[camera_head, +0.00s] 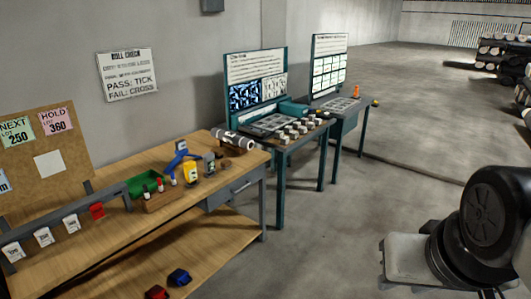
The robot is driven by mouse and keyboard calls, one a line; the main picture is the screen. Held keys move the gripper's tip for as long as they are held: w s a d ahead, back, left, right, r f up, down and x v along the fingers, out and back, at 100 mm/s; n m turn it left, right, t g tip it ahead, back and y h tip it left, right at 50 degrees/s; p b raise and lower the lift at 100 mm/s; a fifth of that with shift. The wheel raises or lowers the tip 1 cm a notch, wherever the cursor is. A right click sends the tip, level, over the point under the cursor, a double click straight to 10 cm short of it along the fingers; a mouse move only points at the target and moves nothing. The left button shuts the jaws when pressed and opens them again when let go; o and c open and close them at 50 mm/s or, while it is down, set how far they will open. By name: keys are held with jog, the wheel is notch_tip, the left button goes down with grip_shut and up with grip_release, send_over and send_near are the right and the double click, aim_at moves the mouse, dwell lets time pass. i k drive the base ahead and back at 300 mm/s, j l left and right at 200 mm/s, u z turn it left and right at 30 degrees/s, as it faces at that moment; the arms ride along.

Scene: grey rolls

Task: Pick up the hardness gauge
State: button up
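A wooden workbench (112,233) stands at the left. On it are a small yellow device (191,174) and, just right of it, a grey upright device (209,163). Either could be the hardness gauge; they are too small for me to tell which. A blue angled object (178,159) stands behind the yellow device. My gripper is not in view; only a black and grey part of what seems to be my arm shows at the lower right, well apart from the bench.
A roll (233,140) lies at the bench's right end. A green bin (143,184) and small bottles stand left of the devices. Teal tables (283,147) with boards stand beyond. Grey floor (310,225) is open between bench and arm. Dark rolls (500,52) are stacked far right.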

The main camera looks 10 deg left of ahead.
aim_at(208, 158)
jog(key=u, duration=1)
jog(key=z, duration=3.55)
jog(key=u, duration=3.55)
jog(key=i+l+u, duration=0.1)
jog(key=i, duration=0.45)
jog(key=i+l+u, duration=0.1)
jog(key=i, duration=0.4)
jog(key=l, duration=0.15)
